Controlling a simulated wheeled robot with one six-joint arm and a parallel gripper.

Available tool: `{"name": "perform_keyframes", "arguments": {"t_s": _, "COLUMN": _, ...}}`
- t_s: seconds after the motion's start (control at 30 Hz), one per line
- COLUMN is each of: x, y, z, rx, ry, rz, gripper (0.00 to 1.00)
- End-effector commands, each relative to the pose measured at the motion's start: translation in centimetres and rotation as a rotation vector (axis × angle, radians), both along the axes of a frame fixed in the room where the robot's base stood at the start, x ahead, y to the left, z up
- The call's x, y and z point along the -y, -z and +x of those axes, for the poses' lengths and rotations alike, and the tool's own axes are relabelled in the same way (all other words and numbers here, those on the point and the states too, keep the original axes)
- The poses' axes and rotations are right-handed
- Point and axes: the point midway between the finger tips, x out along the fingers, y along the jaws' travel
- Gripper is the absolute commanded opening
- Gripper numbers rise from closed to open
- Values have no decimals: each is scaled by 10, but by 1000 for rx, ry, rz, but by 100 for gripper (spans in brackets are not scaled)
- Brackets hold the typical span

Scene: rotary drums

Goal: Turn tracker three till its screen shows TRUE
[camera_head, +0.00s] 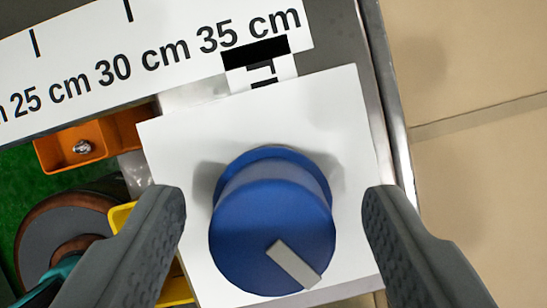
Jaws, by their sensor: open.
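A blue round knob (265,225) stands on a white square plate (330,115) in the lower middle of the head camera view. A grey bar mark (293,265) lies on the knob's top and points to the lower right. My gripper (275,205) is open, with one dark grey finger left of the knob and one right of it. I see white gaps between both fingers and the knob. No screen and no number label for a tracker is in view. A black and white marker (260,70), partly covered, sits just above the plate.
A white ruler strip (150,55) with centimetre marks runs across the upper left. An orange bin (95,140), a yellow part (122,215) and a round dark brown tool (65,235) lie at left. A metal edge (385,90) borders the tiled floor (470,170) at right.

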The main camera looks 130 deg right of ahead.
Motion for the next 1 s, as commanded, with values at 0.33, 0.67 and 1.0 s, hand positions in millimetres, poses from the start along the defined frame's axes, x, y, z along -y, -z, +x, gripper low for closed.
{"name": "perform_keyframes", "arguments": {"t_s": 0.33, "x": -3, "y": 10, "z": 2, "rx": 0, "ry": 0, "rz": 0, "gripper": 60}}
{"name": "perform_keyframes", "arguments": {"t_s": 0.67, "x": -3, "y": 9, "z": 2, "rx": 0, "ry": 0, "rz": 0, "gripper": 17}}
{"name": "perform_keyframes", "arguments": {"t_s": 1.0, "x": -4, "y": 9, "z": 2, "rx": 1, "ry": 38, "rz": 1, "gripper": 16}}
